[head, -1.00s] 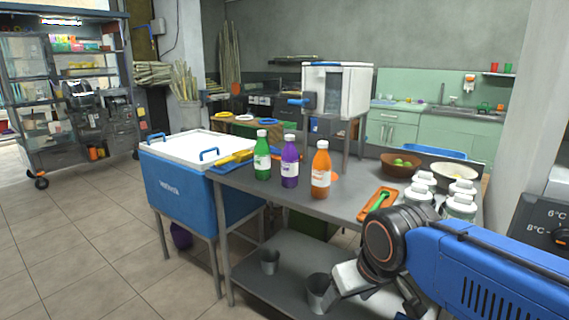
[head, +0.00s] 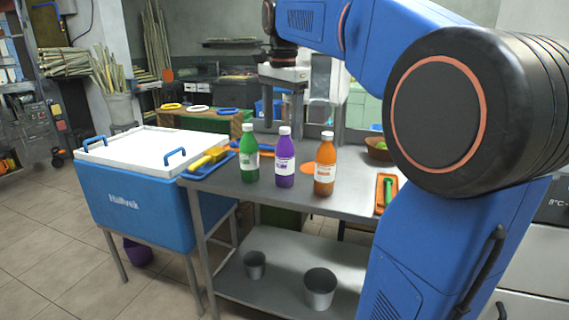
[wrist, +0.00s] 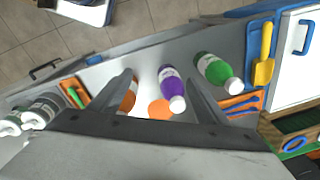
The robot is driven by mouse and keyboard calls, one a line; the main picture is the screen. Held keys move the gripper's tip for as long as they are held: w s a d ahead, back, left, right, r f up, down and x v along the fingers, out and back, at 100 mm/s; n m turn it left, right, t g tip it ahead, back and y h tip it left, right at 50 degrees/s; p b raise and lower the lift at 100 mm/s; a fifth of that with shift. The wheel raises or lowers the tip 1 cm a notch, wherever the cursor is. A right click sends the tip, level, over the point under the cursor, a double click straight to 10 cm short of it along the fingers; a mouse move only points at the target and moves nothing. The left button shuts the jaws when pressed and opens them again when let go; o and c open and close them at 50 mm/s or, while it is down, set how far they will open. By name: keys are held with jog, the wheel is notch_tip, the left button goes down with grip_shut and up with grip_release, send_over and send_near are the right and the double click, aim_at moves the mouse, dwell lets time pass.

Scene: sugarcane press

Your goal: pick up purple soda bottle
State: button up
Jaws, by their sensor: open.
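The purple soda bottle (head: 285,160) with a white cap and label stands upright on the metal table (head: 222,184), between the green bottle (head: 249,157) and the orange bottle (head: 325,168). My gripper (head: 284,112) is open and empty, pointing down above and seemingly behind the purple bottle in the head view. In the wrist view, the purple bottle (wrist: 172,88) appears between the fingers of my gripper (wrist: 159,77), nearer the right finger and apparently below them. The orange bottle (wrist: 129,98) is partly hidden by the left finger; the green bottle (wrist: 216,70) is right of the right finger.
A blue cooler (head: 135,205) with a white lid stands left of the table. A blue tray (head: 206,163) with a yellow tool (head: 208,158) lies on the table's left end. An orange tray (head: 386,194) holds a green-handled tool. My arm blocks the right side.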

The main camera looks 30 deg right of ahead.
aim_at(286, 128)
jog(key=w+d+r+m, duration=0.2)
jog(key=w+d, duration=0.1)
jog(key=w+d+r+m, duration=0.1)
jog(key=w+m, duration=0.1)
jog(key=shift+w+d+r+g, duration=0.25)
jog(key=shift+d+r+g, duration=0.05)
jog(key=shift+g, duration=0.1)
jog(key=shift+w+d+r, duration=0.1)
jog(key=shift+w+d, duration=0.1)
jog(key=shift+d+m, duration=0.1)
jog(key=shift+m, duration=0.2)
notch_tip(286, 128, down, 11)
jog(key=shift+r, duration=0.1)
jog(key=shift+w+f, duration=0.15)
jog(key=shift+f, duration=1.45)
jog(key=shift+w+f, duration=0.1)
jog(key=shift+f, duration=1.5)
jog(key=c, duration=1.5)
